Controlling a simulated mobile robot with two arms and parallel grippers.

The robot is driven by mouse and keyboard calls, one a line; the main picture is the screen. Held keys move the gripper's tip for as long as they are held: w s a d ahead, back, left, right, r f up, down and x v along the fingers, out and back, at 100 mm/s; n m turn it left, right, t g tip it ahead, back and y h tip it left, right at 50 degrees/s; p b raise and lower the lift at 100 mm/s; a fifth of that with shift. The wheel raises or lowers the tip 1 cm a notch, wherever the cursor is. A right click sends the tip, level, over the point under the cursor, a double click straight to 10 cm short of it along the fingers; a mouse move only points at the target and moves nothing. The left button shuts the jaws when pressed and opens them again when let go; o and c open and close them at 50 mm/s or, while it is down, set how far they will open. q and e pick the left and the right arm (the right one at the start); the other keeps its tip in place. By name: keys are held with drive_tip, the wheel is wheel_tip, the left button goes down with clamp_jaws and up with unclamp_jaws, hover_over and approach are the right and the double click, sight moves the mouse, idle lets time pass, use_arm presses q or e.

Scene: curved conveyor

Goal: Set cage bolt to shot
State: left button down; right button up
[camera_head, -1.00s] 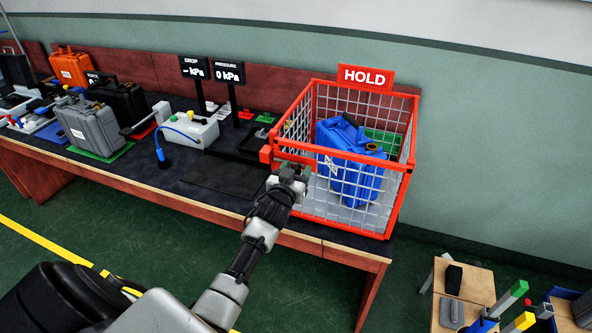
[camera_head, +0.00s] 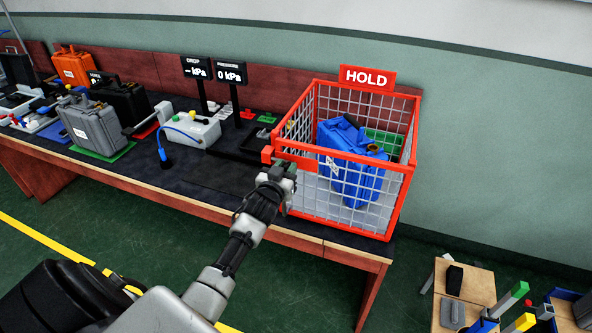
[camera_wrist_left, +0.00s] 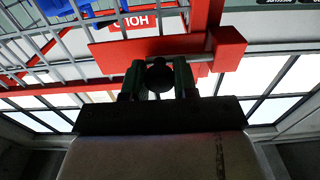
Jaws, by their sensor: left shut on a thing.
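The red wire cage (camera_head: 388,226) with a HOLD sign stands at the right end of the bench. Its bolt is on the front left edge: a red plate (camera_head: 297,162), a red end block (camera_head: 267,154) and, in the left wrist view, a grey rod (camera_wrist_left: 202,57) between plate and block. A dark round knob (camera_wrist_left: 159,76) sits between the fingers of my left gripper (camera_head: 279,172), also in the left wrist view (camera_wrist_left: 158,82). The gripper is shut on this knob. The gripper hides part of the bolt in the head view. My right gripper is not in view.
Blue cases (camera_head: 350,175) lie inside the cage. Left of it on the bench are a grey tester box (camera_head: 193,132), two kPa displays and grey, black and orange cases. A small wooden table (camera_head: 470,288) stands at lower right. Open floor lies before the bench.

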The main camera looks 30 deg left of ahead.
use_arm(q)
drive_tip(key=shift+a, duration=0.3)
drive_tip(key=shift+d, duration=0.1)
drive_tip(key=c, duration=1.2)
unclamp_jaws()
drive_tip(key=o, duration=0.3)
drive_tip(key=shift+s+a, duration=0.1)
drive_tip(key=shift+a, duration=0.1)
drive_tip(key=shift+o, duration=0.2)
drive_tip(key=shift+d, duration=0.15)
drive_tip(key=b+v, duration=0.1)
drive_tip(key=v, duration=0.9)
drive_tip(key=shift+s+b, duration=0.4)
drive_tip(key=shift+f, duration=0.1)
